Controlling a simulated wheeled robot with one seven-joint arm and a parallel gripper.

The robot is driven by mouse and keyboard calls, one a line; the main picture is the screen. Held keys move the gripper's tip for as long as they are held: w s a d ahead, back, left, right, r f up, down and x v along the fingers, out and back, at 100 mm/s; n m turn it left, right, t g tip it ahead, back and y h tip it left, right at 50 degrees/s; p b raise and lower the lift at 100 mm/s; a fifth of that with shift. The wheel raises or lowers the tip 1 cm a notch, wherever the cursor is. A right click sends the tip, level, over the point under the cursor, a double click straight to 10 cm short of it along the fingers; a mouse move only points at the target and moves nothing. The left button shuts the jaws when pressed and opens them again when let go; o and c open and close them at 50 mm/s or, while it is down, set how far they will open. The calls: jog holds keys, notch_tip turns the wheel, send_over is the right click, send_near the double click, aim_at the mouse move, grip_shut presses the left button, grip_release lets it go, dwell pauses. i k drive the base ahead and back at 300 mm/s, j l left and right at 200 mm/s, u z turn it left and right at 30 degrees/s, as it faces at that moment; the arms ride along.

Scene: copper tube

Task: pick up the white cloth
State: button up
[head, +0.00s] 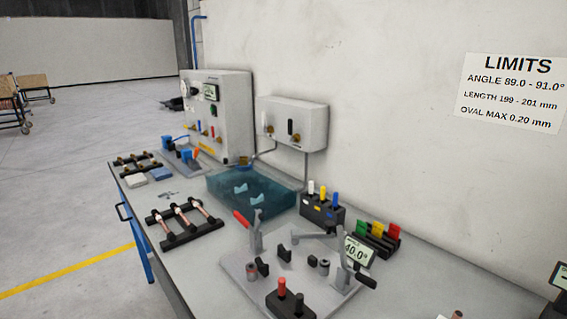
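What looks like the white cloth (135,181) is a small, flat, pale folded square. It lies at the far left part of the workbench, near its left edge, in the head view. A similar blue folded cloth (160,174) lies right beside it. My gripper is not in view, and nothing is seen touching the white cloth.
Just behind the cloths is a black rack with tubes (138,160). Nearer stands another rack with copper tubes (185,222). A blue transparent basin (252,188) lies to the right. A bending fixture (290,275) fills the bench front. Open floor (60,220) lies left.

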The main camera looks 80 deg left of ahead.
aim_at(138, 180)
jog(key=u, duration=3.45)
jog(key=i+j+z, duration=0.2)
jog(key=i+j, duration=0.3)
jog(key=i, duration=0.2)
